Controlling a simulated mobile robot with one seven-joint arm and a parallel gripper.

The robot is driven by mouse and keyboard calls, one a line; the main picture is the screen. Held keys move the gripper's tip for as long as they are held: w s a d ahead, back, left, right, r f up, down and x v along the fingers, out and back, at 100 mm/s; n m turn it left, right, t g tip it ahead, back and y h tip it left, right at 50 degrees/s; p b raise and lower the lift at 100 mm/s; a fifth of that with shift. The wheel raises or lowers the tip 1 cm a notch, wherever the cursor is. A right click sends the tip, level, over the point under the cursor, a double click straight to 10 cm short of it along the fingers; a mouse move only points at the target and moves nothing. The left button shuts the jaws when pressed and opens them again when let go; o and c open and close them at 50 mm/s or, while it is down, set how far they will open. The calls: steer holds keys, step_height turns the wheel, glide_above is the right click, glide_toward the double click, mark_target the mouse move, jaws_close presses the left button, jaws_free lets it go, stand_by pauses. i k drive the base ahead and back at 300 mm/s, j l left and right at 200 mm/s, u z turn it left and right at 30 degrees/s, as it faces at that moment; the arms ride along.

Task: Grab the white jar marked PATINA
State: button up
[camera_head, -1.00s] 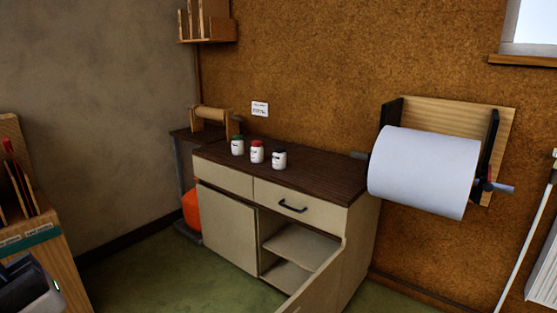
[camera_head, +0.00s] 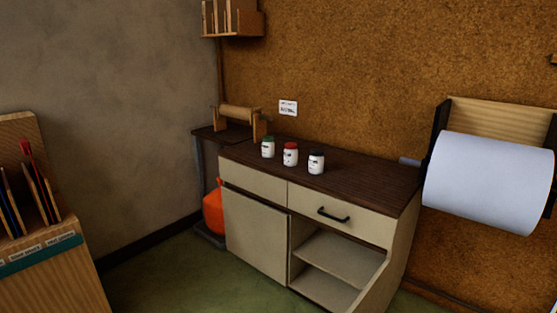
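Three small white jars stand upright in a row on the dark wooden top of a cabinet, in the head view. The left jar (camera_head: 268,148) has a green lid, the middle jar (camera_head: 290,154) a red lid, and the right jar (camera_head: 316,162) a dark lid. Each has a label with dark print too small to read, so I cannot tell which is marked PATINA. My gripper is not in view.
The cream cabinet (camera_head: 255,231) has an open lower compartment at right. A large white paper roll (camera_head: 487,183) hangs on the wall at right. A wooden tool rack (camera_head: 50,270) stands at lower left. Green floor (camera_head: 190,275) lies clear before the cabinet.

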mark_target(316, 159)
steer(key=i+j+u, duration=0.3)
steer(key=u, duration=0.15)
steer(key=i+j+u, duration=0.25)
steer(key=u, duration=0.2)
steer(key=i+j+z, duration=0.15)
steer(key=i, duration=0.35)
steer(key=i+j+z, duration=0.15)
steer(key=i, duration=0.35)
steer(key=i+z, duration=0.2)
steer(key=z, duration=0.2)
steer(key=i+j+z, duration=0.1)
steer(key=z, duration=0.3)
steer(key=i+j+z, duration=0.15)
steer(key=z, duration=0.25)
steer(key=i+j+z, duration=0.1)
steer(key=i+z, duration=0.25)
steer(key=i+j+z, duration=0.1)
steer(key=z, duration=0.2)
steer(key=i+j+z, duration=0.2)
steer(key=z, duration=0.15)
steer(key=i+j+z, duration=0.2)
steer(key=i, duration=0.25)
steer(key=i+j+z, duration=0.2)
steer(key=i, duration=0.2)
